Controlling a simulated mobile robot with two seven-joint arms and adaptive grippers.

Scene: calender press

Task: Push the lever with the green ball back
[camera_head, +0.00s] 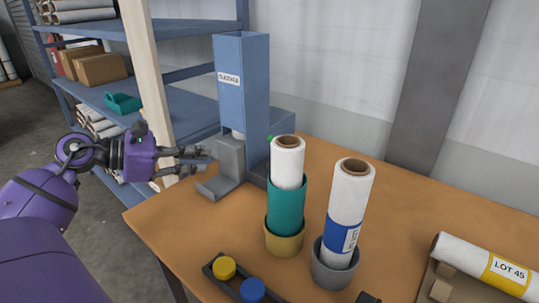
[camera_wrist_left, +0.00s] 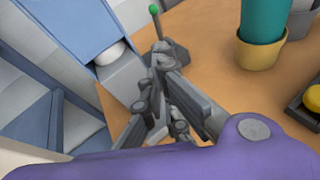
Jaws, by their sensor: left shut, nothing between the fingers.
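The lever's green ball (camera_head: 270,138) barely shows in the head view, mostly hidden behind a white roll. In the left wrist view the green ball (camera_wrist_left: 154,9) tops a thin lever rod, which leans and runs down behind my fingers. The blue calender press (camera_head: 243,85) stands at the table's back left, with a grey block and ledge (camera_head: 229,160) at its front. My left gripper (camera_head: 207,158) is shut and empty, left of the grey block in the head view. In the left wrist view its fingertips (camera_wrist_left: 163,50) appear just below the lever rod. My right gripper is out of view.
A white roll (camera_head: 287,160) in a teal sleeve and tan pot stands right of the press. Another roll (camera_head: 349,195) stands in a grey pot. A dark tray with yellow (camera_head: 224,268) and blue (camera_head: 252,290) pieces lies in front. Blue shelving (camera_head: 185,75) stands behind my arm.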

